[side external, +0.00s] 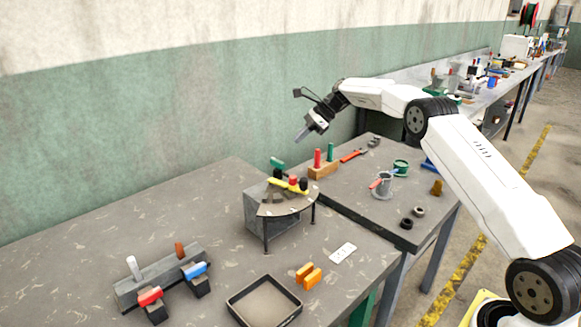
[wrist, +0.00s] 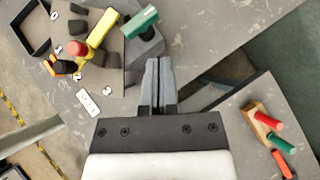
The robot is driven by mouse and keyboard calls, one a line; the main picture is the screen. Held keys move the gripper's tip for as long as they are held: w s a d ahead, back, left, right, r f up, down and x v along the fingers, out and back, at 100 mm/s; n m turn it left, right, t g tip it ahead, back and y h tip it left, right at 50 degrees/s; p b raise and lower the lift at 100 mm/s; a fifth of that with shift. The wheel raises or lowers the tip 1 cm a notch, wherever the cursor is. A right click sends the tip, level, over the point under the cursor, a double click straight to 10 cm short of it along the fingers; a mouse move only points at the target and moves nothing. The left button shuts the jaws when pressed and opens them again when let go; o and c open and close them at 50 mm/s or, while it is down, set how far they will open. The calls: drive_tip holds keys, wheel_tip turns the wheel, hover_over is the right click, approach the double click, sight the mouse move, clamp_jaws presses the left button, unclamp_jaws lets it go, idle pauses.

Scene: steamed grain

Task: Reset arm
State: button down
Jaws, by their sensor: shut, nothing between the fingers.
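My gripper (side external: 303,134) is raised above the benches near the green wall, with its fingers pointing down and to the left. In the wrist view my gripper (wrist: 158,62) has its two grey fingers together with nothing between them. Below it is a small grey stand with a rounded top (side external: 270,208), holding a yellow piece (side external: 287,186), a red knob (side external: 293,180) and a green piece (side external: 277,163). The fingers are apart from all of these.
A wooden block (side external: 323,171) with red and green pegs stands on the right bench, beside a grey mug (side external: 383,186). The front bench holds a black tray (side external: 264,302), orange blocks (side external: 308,276), a white dotted tile (side external: 343,253) and a grey rack (side external: 160,276). The air around my gripper is clear.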

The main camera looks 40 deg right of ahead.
drive_tip(key=shift+r, duration=0.1)
drive_tip(key=s+a+f+n+h, duration=0.2)
drive_tip(key=s+a+n, duration=0.3)
drive_tip(key=s+n, duration=0.3)
drive_tip(key=s+a+f+n+g+h, duration=0.1)
drive_tip(key=s+a+f+n+h, duration=0.2)
drive_tip(key=s, duration=1.3)
drive_tip(key=s+a+f+n+g+h, duration=0.1)
drive_tip(key=s+a+f+n+h, duration=0.1)
drive_tip(key=s+a+n, duration=0.6)
drive_tip(key=s+n, duration=0.3)
drive_tip(key=n, duration=0.2)
drive_tip(key=shift+s+a+f+h, duration=0.3)
drive_tip(key=shift+s+a+f, duration=0.1)
